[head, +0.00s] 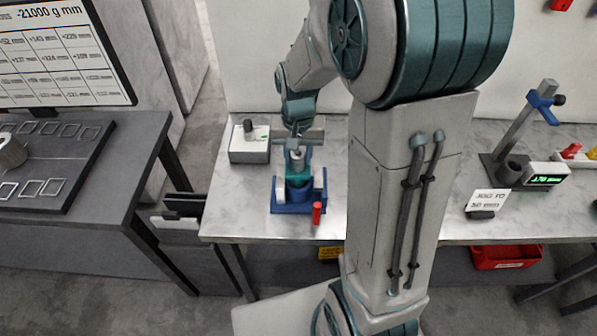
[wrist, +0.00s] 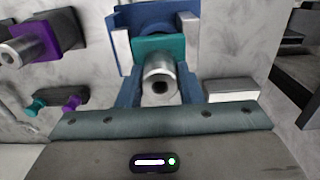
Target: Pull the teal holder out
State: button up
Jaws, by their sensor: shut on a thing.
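The teal holder (head: 298,174) sits in a blue fixture (head: 291,208) near the front of the marble-topped bench. In the wrist view the teal holder (wrist: 178,46) is a block with a silver hollow cylinder (wrist: 160,72) sticking out of it toward my palm. My gripper (head: 297,165) points down over the fixture. The holder's lower part and the exact finger contact are hidden.
A red cylinder (head: 317,212) stands right beside the fixture. A white box with a dark knob (head: 250,142) is behind left. A purple block with a metal cylinder (wrist: 65,32) shows left in the wrist view. A stand (head: 520,125) is far right. My arm hides the bench middle.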

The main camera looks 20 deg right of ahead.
jog(key=shift+r+p, duration=1.1)
jog(key=shift+r, duration=0.65)
